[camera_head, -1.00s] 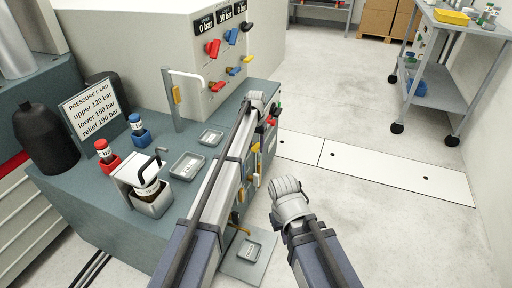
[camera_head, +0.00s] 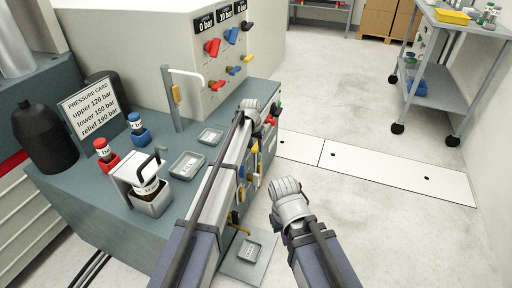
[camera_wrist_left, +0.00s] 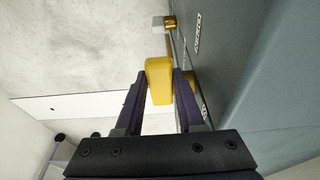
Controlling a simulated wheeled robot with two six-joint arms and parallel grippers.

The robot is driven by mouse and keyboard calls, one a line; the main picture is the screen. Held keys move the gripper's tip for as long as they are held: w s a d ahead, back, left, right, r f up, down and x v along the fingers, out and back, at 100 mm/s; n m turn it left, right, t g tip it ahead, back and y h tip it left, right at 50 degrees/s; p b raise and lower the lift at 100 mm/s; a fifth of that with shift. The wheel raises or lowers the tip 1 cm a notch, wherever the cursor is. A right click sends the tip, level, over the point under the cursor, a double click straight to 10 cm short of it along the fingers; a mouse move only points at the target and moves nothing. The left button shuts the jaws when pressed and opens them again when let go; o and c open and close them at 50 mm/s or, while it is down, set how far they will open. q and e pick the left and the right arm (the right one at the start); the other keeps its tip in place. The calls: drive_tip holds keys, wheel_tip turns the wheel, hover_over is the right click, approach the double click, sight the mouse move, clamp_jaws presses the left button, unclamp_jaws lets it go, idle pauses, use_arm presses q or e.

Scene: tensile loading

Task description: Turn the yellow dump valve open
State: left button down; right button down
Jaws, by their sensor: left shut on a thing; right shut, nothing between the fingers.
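In the left wrist view, a yellow valve handle (camera_wrist_left: 159,76) stands out from the side of the grey bench. My left gripper (camera_wrist_left: 160,92) is shut on it, one dark finger on each side. In the head view my left gripper (camera_head: 251,110) is at the bench's right edge, and its arm hides its fingers and the handle between them. My right gripper (camera_head: 289,192) is shut and empty, over the floor to the right of the bench.
A pressure card (camera_head: 91,110), red bottle (camera_head: 106,155), blue bottle (camera_head: 138,130) and several small trays stand on the bench top (camera_head: 100,205). A grey cabinet (camera_head: 150,40) with coloured valves is behind. A wheeled cart (camera_head: 450,75) stands at the right, with clear floor between.

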sight(254, 150)
idle(0.3)
use_arm(q)
drive_tip(key=c, duration=0.8)
unclamp_jaws()
drive_tip(key=p+v, duration=0.7)
drive_tip(key=v, duration=0.1)
drive_tip(key=shift+s+f+p, duration=0.1)
drive_tip(key=shift+p, duration=0.25)
drive_tip(key=shift+s+f, duration=0.1)
